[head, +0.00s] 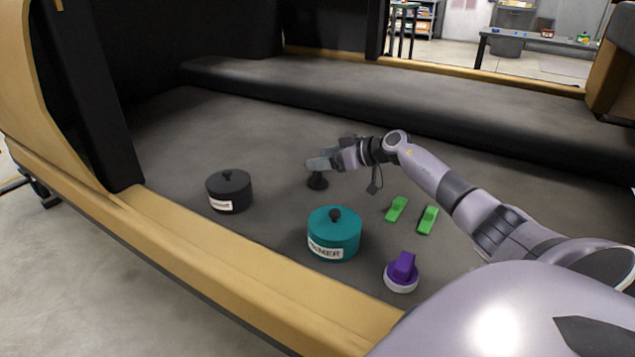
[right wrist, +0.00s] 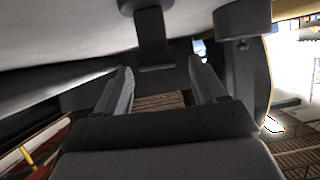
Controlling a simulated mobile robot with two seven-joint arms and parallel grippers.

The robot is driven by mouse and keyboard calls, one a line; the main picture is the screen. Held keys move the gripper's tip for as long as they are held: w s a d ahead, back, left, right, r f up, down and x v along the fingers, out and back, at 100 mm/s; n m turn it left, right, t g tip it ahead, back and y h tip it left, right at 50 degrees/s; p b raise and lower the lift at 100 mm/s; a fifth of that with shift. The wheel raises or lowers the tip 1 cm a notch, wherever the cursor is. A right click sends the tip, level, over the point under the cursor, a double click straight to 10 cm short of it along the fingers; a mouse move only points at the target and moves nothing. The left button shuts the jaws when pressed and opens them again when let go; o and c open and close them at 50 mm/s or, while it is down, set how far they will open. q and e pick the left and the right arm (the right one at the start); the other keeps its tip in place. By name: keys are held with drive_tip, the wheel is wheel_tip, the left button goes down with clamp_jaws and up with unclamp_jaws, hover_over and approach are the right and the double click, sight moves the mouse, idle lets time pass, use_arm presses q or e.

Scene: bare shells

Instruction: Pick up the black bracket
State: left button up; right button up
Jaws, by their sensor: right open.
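The black bracket (head: 317,182) stands upright on the dark grey floor of the shell, with a round foot and a narrow upper part. My right gripper (head: 318,164) is at its top in the head view and hides part of it. In the right wrist view, which is upside down, the bracket (right wrist: 153,40) hangs from the top edge, its flat plate just ahead of the fingers. The right gripper (right wrist: 163,82) is open there, with nothing between its fingers. Whether a finger touches the bracket I cannot tell. My left gripper is in neither view.
A black lidded pot (head: 229,190) stands left of the bracket; its knobbed lid shows in the right wrist view (right wrist: 241,18). A teal labelled pot (head: 334,236), a purple bracket (head: 403,267) on a white base and two green pieces (head: 397,208) stand nearer. A tan rim (head: 230,270) edges the shell.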

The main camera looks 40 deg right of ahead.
drive_tip(key=w+f+b, duration=0.2)
drive_tip(key=shift+w+a+f, duration=0.1)
drive_tip(key=shift+w+a, duration=0.25)
drive_tip(key=shift+a, duration=0.05)
drive_tip(key=shift+w+a, duration=0.15)
drive_tip(key=shift+w, duration=0.25)
drive_tip(key=c, duration=1.3)
